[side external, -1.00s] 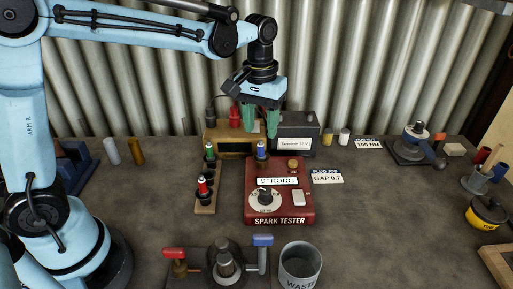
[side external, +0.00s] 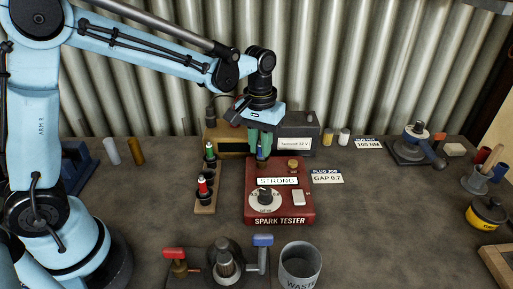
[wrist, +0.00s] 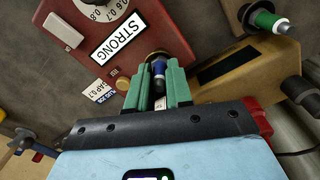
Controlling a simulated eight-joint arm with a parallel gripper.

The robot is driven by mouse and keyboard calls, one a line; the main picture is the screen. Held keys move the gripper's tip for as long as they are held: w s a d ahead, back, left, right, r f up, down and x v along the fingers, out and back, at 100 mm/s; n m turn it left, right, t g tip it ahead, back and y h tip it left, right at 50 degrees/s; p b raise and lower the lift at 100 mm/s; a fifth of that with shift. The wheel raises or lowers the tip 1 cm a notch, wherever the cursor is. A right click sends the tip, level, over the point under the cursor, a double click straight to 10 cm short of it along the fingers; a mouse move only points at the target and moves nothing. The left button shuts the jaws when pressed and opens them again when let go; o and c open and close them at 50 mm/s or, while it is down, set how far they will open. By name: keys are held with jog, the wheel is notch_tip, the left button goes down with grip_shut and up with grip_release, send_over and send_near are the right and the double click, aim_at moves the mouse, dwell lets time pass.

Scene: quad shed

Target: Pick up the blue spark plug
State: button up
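The blue spark plug (side external: 261,151) stands upright at the back of the red spark tester (side external: 279,210), whose display reads STRONG. My gripper (side external: 263,144) is down over it, pointing downward. In the wrist view the blue plug (wrist: 158,72) lies between the two green fingers of my gripper (wrist: 157,78). The fingers look open, with a narrow gap beside the plug. The plug's lower end is hidden in the tester's socket.
A wooden rack left of the tester holds a green plug (side external: 210,151) and a red plug (side external: 203,186). A tan box (side external: 222,142) and a dark battery (side external: 298,132) stand close behind. A waste cup (side external: 300,264) is in front.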

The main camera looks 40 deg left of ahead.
grip_shut()
jog(key=shift+r, duration=0.1)
jog(key=shift+r, duration=0.4)
notch_tip(320, 180, up, 3)
jog(key=shift+r, duration=0.15)
jog(key=s+d+r, duration=0.6)
jog(key=s+d, duration=0.1)
jog(key=d, duration=0.2)
jog(key=shift+r, duration=0.4)
